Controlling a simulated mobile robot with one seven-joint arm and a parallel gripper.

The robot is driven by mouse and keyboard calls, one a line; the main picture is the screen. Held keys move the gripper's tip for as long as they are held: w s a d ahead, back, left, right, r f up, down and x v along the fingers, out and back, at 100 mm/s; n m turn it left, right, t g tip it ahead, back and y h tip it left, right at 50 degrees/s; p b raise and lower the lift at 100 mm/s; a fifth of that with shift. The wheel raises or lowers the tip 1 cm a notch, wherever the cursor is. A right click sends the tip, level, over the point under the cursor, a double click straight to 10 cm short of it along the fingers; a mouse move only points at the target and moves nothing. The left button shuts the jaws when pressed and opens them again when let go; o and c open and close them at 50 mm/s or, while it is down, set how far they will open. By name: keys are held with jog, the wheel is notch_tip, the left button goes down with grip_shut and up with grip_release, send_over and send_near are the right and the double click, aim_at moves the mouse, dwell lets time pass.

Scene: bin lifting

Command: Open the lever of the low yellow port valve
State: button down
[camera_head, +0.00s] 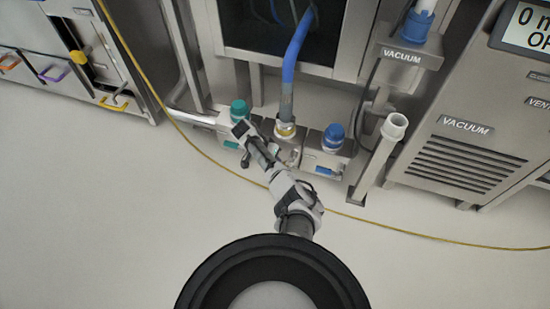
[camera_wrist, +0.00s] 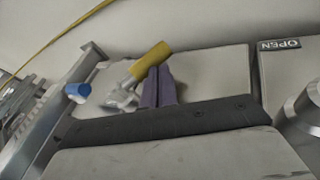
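The yellow lever (camera_wrist: 151,60) shows in the wrist view as a yellow handle on a silver stem, tilted up to the right. My gripper (camera_wrist: 159,69) has its two dark purple fingers side by side with no clear gap. Their tips are right at the lever's lower edge; I cannot tell whether they touch it. In the head view the yellow-ringed port (camera_head: 285,130) stands in the middle of a row of three, under a blue hose. My arm reaches up to the left of it and hides the lever and fingertips there.
A teal-capped port (camera_head: 240,109) is on the left and a blue-capped port (camera_head: 333,135) on the right. A yellow cable (camera_head: 430,237) crosses the floor. The front floor is clear.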

jog(key=shift+f, duration=0.2)
jog(key=shift+s+d+f+g+h+b, duration=0.15)
jog(key=shift+d+f+h+b, duration=0.25)
jog(key=shift+f, duration=0.3)
jog(key=shift+s+d+f+g+h+b, duration=0.15)
jog(key=shift+d+f+h+b, duration=0.2)
jog(key=shift+f, duration=0.3)
jog(key=shift+d+f, duration=0.1)
jog(key=shift+d, duration=0.05)
